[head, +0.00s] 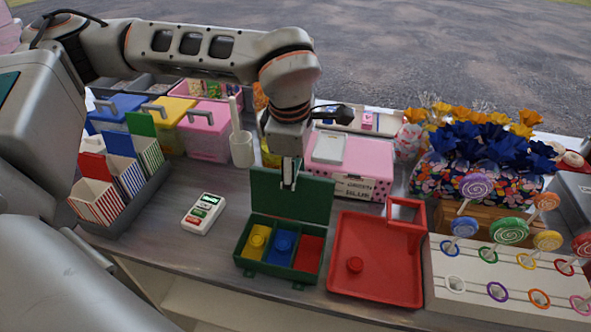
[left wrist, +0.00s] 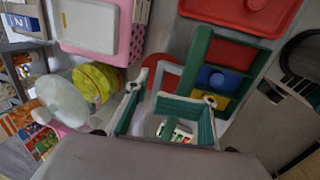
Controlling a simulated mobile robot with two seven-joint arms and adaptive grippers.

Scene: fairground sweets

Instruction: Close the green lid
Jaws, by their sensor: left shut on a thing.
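The green lid (head: 318,197) stands about upright at the back edge of the green box (head: 243,266), so the box is open. The box has a yellow, a blue and a red compartment, with a yellow piece (head: 257,239) and a blue piece (head: 282,245) in the first two. My left gripper (head: 289,183) is at the lid's top edge, near its middle, shut on it; the exact contact is hard to see. In the left wrist view the box (left wrist: 220,78) shows beyond the fingers. My right gripper is not in view.
A red tray (head: 385,285) with a red knob stands close right of the box. A pink box (head: 370,160) stands behind the lid, and a lollipop stand (head: 445,300) is at far right.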

